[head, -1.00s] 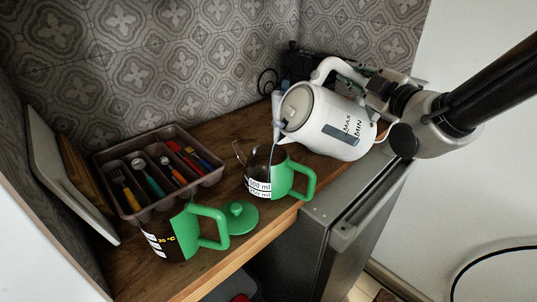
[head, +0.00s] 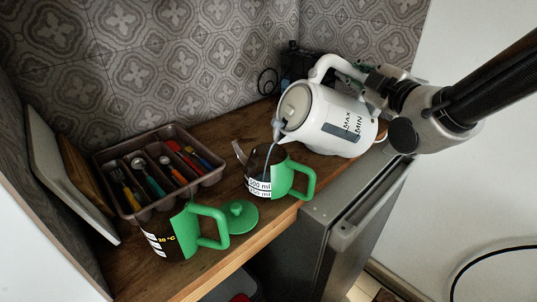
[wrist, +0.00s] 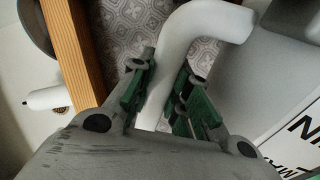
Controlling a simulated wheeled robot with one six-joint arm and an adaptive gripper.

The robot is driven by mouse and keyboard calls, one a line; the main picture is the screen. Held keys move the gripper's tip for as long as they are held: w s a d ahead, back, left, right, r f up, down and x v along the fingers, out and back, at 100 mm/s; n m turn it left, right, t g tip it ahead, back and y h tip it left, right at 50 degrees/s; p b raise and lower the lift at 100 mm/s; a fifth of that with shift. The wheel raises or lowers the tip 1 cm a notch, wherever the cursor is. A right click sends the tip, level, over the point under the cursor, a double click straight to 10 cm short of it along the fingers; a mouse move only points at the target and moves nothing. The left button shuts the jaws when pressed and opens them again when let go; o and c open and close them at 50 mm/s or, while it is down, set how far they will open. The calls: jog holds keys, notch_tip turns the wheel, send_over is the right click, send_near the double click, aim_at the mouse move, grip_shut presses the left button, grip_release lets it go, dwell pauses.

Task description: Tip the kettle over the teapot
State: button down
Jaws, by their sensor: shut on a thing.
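The white kettle (head: 325,118) is tilted toward the left, its spout (head: 281,128) above the teapot's open top. A pale bluish stream runs from the spout down into the teapot. The teapot (head: 262,184) is glass with a green band and handle, and stands upright on the wooden counter. My gripper (head: 359,80) is shut on the kettle's handle. In the wrist view my gripper (wrist: 164,97) has its green-padded fingers on either side of the white handle (wrist: 190,32). The kettle's body (wrist: 285,75) fills the right of that view.
A green lid (head: 239,214) lies left of the teapot. A second green-handled glass pot (head: 172,236) stands at the front left. A cutlery tray (head: 133,211) and leaning boards (head: 62,180) are behind it. The wooden counter (head: 269,229) ends at the front edge.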

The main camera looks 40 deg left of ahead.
jog(key=shift+s+a+r+n+p, duration=0.25)
jog(key=shift+s+r+n+p, duration=0.25)
jog(key=shift+r, duration=0.3)
jog(key=shift+s+a+r+n+p, duration=0.25)
jog(key=shift+s+r+n, duration=0.3)
jog(key=shift+r, duration=0.2)
dwell(4.3)
